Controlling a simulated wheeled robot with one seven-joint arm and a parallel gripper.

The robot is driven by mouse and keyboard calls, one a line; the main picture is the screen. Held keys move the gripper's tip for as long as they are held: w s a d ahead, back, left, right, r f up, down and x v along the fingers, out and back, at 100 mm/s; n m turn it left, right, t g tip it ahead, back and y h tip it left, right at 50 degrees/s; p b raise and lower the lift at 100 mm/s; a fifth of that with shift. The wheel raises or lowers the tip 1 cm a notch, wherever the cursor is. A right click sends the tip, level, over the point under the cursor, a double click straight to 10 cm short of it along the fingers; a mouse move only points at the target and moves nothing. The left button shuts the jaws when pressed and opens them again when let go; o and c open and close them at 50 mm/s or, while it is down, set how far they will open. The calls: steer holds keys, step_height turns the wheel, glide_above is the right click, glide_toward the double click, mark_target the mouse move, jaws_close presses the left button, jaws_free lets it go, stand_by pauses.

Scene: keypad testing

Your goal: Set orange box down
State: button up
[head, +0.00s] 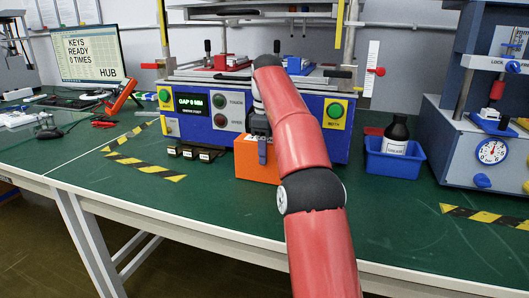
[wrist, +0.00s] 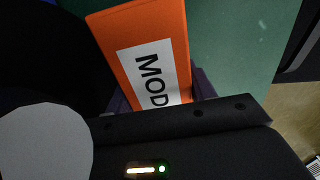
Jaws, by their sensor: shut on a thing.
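The orange box (head: 253,166) is at the middle of the green bench, in front of the blue machine. In the wrist view the orange box (wrist: 120,28) shows its orange face and a white label reading "MOD", with the rest cut off. My gripper (head: 262,150) is above and around the box's upper part, shut on it. In the wrist view a purplish finger edge shows beside the box. My arm hides the box's right side. I cannot tell whether its underside touches the bench.
The blue machine (head: 190,122) with "GAP 0 MM" stands behind. A blue bin (head: 393,166) with a dark bottle (head: 397,135) stands to the right, and a gauge press (head: 470,160) at far right. Small dark blocks (head: 190,151) lie left of the box. The front bench (head: 215,205) is clear.

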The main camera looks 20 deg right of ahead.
steer(key=shift+f, duration=0.1)
steer(key=o, duration=1.1)
